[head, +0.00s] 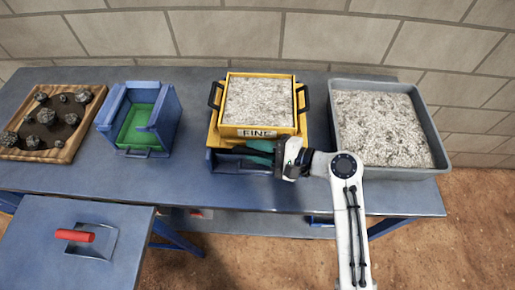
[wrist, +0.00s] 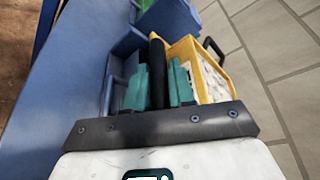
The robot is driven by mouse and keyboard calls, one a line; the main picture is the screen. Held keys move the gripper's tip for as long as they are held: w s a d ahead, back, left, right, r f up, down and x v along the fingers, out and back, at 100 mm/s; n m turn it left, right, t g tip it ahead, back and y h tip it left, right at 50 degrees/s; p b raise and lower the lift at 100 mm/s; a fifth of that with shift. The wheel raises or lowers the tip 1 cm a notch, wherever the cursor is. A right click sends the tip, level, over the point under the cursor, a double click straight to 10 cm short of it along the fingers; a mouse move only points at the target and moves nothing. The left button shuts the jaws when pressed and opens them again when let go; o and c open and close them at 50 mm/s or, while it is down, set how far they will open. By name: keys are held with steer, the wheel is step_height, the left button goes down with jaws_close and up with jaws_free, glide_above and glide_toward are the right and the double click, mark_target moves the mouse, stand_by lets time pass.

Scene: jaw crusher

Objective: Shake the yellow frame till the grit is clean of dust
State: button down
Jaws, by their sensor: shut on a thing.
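The yellow frame (head: 264,131), labelled FINE, sits on the table over a blue tray (head: 228,161). It is full of pale grey grit (head: 258,100), which looks dusty and speckled, and has a black handle on each side. My gripper (head: 262,152) is at the frame's front side, low down. In the wrist view its green fingers (wrist: 157,88) are shut on a dark bar (wrist: 157,65) beside the yellow frame (wrist: 183,52). How the bar joins the frame is hidden.
A grey bin of grit (head: 433,142) stands close on the right. A blue box with a green inside (head: 140,125) and a wooden tray of dark rocks (head: 62,152) stand on the left. A brick wall (head: 240,35) is behind. A scoop with a red handle (head: 75,236) lies front left.

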steer(key=shift+s, duration=0.1)
steer(key=s+p, duration=0.2)
steer(key=shift+s, duration=0.35)
steer(key=c, duration=1.1)
jaws_free()
steer(key=shift+o, duration=0.2)
steer(key=b+v, duration=0.1)
steer(key=v, duration=1)
